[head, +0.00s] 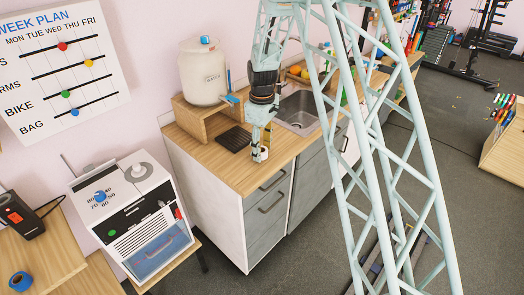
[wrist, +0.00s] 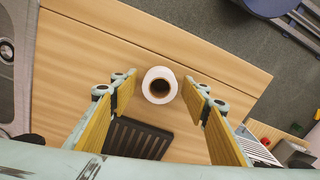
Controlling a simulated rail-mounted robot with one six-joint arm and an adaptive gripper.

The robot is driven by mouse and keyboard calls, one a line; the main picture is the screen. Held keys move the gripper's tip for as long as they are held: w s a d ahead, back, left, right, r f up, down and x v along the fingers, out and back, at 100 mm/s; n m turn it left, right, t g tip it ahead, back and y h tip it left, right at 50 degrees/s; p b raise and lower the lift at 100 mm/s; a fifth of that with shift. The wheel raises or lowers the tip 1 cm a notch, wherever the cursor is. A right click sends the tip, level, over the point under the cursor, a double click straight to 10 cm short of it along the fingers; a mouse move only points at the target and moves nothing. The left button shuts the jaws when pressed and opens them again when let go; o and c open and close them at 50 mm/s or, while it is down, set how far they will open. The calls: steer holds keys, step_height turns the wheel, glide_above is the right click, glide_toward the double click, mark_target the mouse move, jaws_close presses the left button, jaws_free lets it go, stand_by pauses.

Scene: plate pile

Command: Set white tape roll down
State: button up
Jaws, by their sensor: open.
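The white tape roll (wrist: 159,71) rests on the wooden counter top (wrist: 90,55), its round opening facing up in the wrist view. My gripper (wrist: 160,92) is open, with one yellow-padded finger on each side of the roll. Gaps show between the roll and both fingers in that view. In the head view my gripper (head: 259,152) points down at the counter near its front edge. The roll is too small and too covered by the fingers there to make out clearly.
A black slotted tray (head: 236,138) lies on the counter close to my gripper. A white water container (head: 204,75) stands on a wooden stand (head: 203,115) behind it. A sink (head: 300,113) is to the right. The counter's front edge is near.

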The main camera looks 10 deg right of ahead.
mark_target(262, 150)
step_height(262, 150, up, 12)
steer(key=shift+p, duration=0.35)
stand_by(1.0)
